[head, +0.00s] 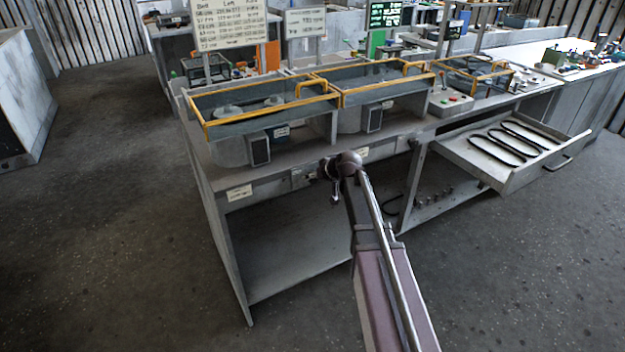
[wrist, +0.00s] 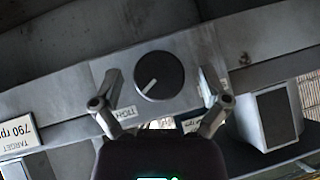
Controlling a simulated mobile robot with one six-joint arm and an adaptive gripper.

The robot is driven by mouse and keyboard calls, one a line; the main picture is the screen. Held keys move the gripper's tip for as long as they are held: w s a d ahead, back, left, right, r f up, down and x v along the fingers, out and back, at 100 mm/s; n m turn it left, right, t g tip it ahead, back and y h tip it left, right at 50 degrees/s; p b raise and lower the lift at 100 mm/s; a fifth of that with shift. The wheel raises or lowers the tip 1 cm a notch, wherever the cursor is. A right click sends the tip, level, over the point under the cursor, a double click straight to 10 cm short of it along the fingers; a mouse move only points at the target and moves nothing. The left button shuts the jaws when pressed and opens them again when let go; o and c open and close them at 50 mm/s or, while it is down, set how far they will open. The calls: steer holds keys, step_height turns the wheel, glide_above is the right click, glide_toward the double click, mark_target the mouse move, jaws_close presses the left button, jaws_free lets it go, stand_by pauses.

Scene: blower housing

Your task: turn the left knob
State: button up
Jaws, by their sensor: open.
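In the wrist view a dark round knob (wrist: 160,75) sits on a grey panel, its white pointer line aimed to the lower left of the picture. My gripper (wrist: 160,86) is open, with one finger on each side of the knob and a gap between each finger and the knob. No contact shows. In the head view my gripper (head: 331,180) is at the front edge of the grey bench (head: 215,165), and the knob is too small or hidden to make out there.
An upside-down "TARGET 790 rpm" card (wrist: 20,137) is on the panel at left in the wrist view. Yellow-framed clear covers (head: 262,110) stand on the bench top. An open drawer (head: 515,150) with black belts sticks out at right. The floor at left is clear.

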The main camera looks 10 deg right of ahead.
steer(key=c, duration=1.1)
steer(key=shift+a, duration=0.2)
steer(key=shift+c, duration=0.2)
steer(key=shift+d, duration=0.1)
steer(key=shift+y, duration=0.3)
steer(key=shift+f, duration=0.1)
steer(key=m+y+b, duration=0.2)
steer(key=shift+d+f+g+y+b, duration=0.15)
steer(key=shift+g+y+b, duration=0.15)
steer(key=shift+y, duration=0.1)
steer(key=shift+m+y+b, duration=0.7)
steer(key=shift+y+b, duration=0.4)
steer(key=shift+b, duration=0.05)
